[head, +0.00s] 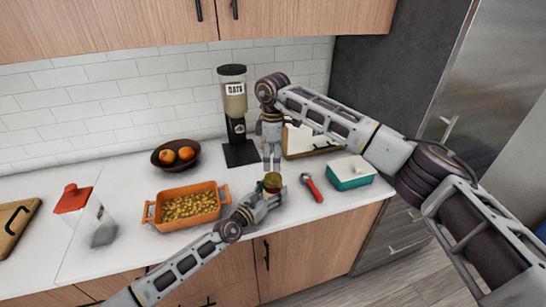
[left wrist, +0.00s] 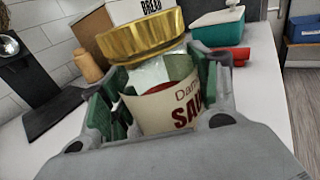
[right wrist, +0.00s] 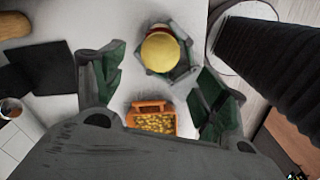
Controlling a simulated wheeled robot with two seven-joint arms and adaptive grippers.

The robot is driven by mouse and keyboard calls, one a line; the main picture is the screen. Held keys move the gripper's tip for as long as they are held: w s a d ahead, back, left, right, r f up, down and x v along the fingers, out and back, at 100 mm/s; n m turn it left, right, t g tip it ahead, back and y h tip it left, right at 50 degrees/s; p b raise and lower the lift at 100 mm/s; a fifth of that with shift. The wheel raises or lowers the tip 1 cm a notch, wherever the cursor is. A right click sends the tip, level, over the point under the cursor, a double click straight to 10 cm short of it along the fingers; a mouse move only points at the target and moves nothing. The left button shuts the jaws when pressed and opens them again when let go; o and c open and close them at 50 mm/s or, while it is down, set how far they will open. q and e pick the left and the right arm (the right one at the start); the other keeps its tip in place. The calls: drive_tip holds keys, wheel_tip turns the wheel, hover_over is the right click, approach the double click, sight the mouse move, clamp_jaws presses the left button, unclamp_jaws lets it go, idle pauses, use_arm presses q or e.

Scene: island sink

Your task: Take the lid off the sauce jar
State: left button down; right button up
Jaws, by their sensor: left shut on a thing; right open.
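The sauce jar (left wrist: 165,108) is upright with a gold lid (left wrist: 140,37) seated on top. It also shows in the head view, its lid (head: 272,180) towards the counter's front edge. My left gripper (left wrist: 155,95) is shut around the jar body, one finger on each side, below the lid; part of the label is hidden. My right gripper (head: 272,166) points down just above and behind the jar in the head view. In the right wrist view its fingers (right wrist: 160,88) are spread and empty, with the lid (right wrist: 160,52) beyond them, apart from both.
An orange dish of yellow food (head: 187,205) stands left of the jar. A red-handled tool (head: 312,188) and a teal container with a white lid (head: 350,175) lie to the right. An oats dispenser (head: 233,100) and fruit bowl (head: 176,158) stand behind.

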sight(273, 178)
drive_tip(key=shift+f, duration=0.1)
idle(0.4)
drive_tip(key=shift+f, duration=3.95)
